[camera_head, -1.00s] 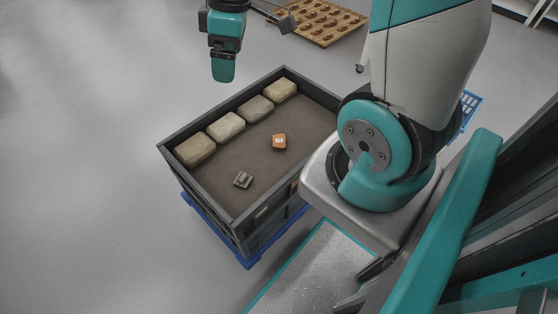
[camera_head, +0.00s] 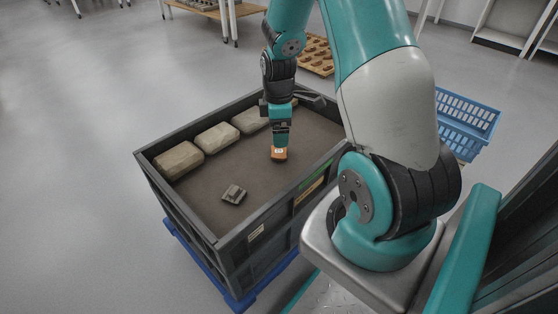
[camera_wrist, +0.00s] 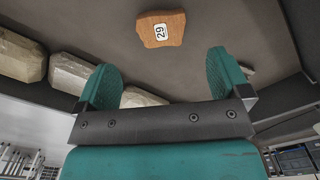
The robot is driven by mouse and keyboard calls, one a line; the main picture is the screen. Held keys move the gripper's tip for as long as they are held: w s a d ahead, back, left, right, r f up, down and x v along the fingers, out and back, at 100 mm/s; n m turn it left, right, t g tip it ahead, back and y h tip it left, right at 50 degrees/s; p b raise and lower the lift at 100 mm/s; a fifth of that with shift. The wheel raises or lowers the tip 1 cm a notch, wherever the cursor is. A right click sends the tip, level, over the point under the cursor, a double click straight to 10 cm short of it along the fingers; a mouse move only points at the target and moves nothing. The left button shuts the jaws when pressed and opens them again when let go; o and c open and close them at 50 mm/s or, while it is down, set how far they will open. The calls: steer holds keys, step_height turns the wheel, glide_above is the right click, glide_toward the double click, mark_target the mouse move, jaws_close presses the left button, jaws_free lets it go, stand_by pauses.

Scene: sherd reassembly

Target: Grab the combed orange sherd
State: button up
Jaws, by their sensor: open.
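The orange sherd (camera_head: 279,154) lies on the brown floor of the dark crate (camera_head: 262,228). In the wrist view the orange sherd (camera_wrist: 162,29) carries a white label reading 29, and fine lines show on its face. My gripper (camera_head: 280,146) points down at the sherd in the head view and covers part of it. In the wrist view my gripper (camera_wrist: 166,80) has its two teal fingers apart with nothing between them. The sherd is beyond the fingertips, roughly centred between them. I cannot tell the exact gap.
A grey sherd (camera_head: 233,194) with a pale label lies nearer in the crate. Several beige blocks (camera_head: 178,160) line its far left wall. The crate walls stand around the work area. A blue basket (camera_head: 466,122) stands at the right.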

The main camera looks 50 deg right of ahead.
mark_target(279, 151)
step_height(279, 151, down, 8)
steer(key=b, duration=0.4)
steer(key=shift+s+f, duration=0.1)
steer(key=shift+a, duration=0.1)
steer(key=c, duration=1)
